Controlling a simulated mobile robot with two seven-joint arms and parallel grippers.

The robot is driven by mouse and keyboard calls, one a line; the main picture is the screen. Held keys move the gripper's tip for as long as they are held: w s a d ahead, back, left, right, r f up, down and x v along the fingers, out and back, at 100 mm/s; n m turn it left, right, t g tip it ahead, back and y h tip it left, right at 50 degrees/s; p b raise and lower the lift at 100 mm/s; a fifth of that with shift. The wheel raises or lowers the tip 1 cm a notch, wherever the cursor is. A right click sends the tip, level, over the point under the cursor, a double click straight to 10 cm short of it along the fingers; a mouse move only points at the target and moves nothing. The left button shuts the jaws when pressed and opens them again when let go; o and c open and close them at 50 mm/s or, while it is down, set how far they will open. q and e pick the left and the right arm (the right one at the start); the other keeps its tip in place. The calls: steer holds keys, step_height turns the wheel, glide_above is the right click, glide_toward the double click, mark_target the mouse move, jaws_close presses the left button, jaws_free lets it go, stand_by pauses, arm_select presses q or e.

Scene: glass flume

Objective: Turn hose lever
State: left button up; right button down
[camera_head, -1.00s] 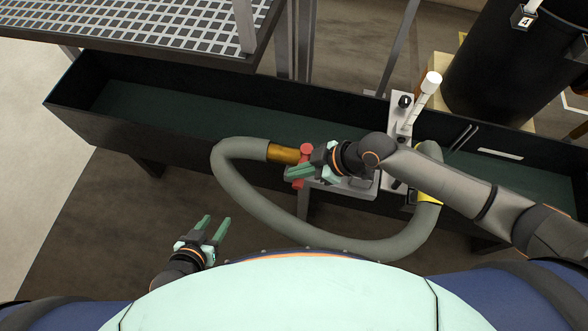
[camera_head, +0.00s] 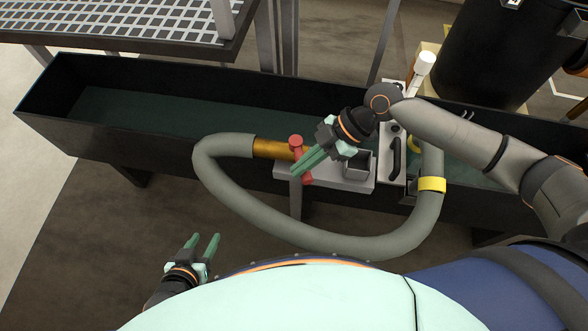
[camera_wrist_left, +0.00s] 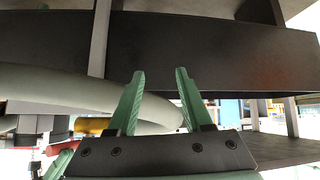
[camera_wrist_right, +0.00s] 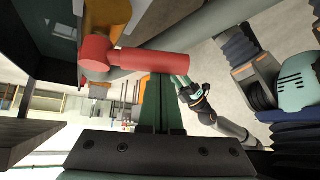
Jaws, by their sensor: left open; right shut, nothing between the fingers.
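The red hose lever (camera_head: 298,150) sits at the end of a brass fitting (camera_head: 272,148) on the grey hose (camera_head: 262,228). The red lever also shows close up in the right wrist view (camera_wrist_right: 135,60). My right gripper (camera_head: 296,173) is shut and empty, its green fingertips right by the lever's lower end; in the right wrist view the lever crosses at the fingertips, and I cannot tell whether they touch. My left gripper (camera_head: 205,241) is open and empty, low in front of the trough, apart from the hose.
The long dark trough (camera_head: 110,140) runs behind the hose. A grey bracket with an open box (camera_head: 358,165) is right of the lever. A grated table (camera_head: 120,22) stands back left, a black barrel (camera_head: 490,55) back right. The floor at left is clear.

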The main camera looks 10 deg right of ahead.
steer(key=shift+d+f+n+g, duration=0.15)
steer(key=shift+d+n+g, duration=0.15)
steer(key=shift+n, duration=0.1)
steer(key=shift+d+n, duration=0.15)
steer(key=shift+n, duration=0.15)
steer(key=shift+d, duration=0.2)
arm_select(q)
steer(key=shift+w+d+r+b, duration=0.1)
steer(key=shift+w+d+b, duration=0.2)
steer(key=shift+w+d, duration=0.35)
arm_select(e)
steer(key=shift+w+d, duration=0.1)
steer(key=shift+d, duration=0.1)
arm_select(q)
steer(key=shift+s+a, duration=0.1)
steer(key=shift+s+a+r+p, duration=0.3)
steer(key=shift+s+a+p, duration=0.25)
steer(key=shift+a+p, duration=0.2)
arm_select(e)
step_height(320, 180, up, 8)
steer(key=d, duration=0.2)
steer(key=shift+w+d+r, duration=0.2)
steer(key=shift+w+d, duration=0.2)
steer(key=shift+w, duration=0.05)
